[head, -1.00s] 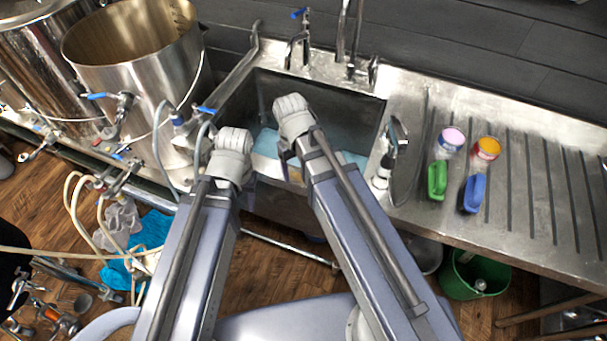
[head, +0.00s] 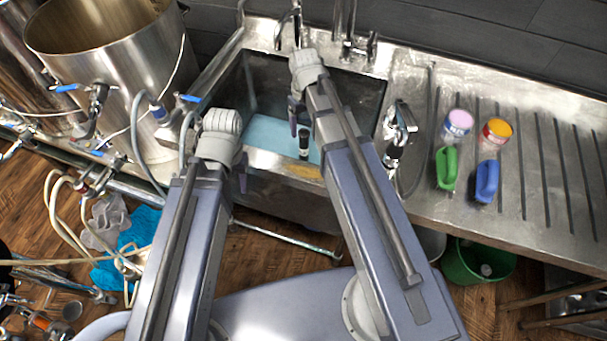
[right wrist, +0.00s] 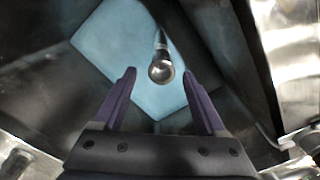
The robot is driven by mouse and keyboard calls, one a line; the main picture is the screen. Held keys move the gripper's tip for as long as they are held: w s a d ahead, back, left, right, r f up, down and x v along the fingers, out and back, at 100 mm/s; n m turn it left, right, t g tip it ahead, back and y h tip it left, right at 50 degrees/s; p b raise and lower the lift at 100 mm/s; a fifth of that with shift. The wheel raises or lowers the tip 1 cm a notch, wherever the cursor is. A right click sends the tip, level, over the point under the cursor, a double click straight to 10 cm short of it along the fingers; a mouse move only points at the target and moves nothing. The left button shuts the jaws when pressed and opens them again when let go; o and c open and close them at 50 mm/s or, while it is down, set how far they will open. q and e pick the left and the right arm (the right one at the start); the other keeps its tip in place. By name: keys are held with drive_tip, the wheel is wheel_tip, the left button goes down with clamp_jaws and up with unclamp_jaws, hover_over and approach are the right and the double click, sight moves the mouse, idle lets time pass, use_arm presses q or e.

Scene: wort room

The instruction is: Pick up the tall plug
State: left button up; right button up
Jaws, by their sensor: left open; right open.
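The tall plug (head: 303,142) is a slim dark piece with a pale top, standing on a light blue mat (head: 268,130) in the sink. In the right wrist view its round shiny knob (right wrist: 161,72) faces the camera, with a dark shaft behind it. My right gripper (head: 304,125) is open over the sink. In its wrist view the open fingers (right wrist: 159,74) lie to either side of the knob, and no contact shows. My left gripper (head: 240,180) is open and empty at the sink's front left, partly hidden by its own arm.
The steel sink walls (head: 350,105) surround the plug. Taps (head: 345,45) stand behind, and a sprayer (head: 397,130) on the right rim. A large steel kettle (head: 110,75) stands left.

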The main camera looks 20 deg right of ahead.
sight(304, 142)
wheel_tip(304, 142, down, 8)
drive_tip(key=b, duration=0.8)
drive_tip(key=shift+a, duration=0.15)
drive_tip(key=shift+r, duration=0.1)
clamp_jaws()
idle(0.4)
idle(0.9)
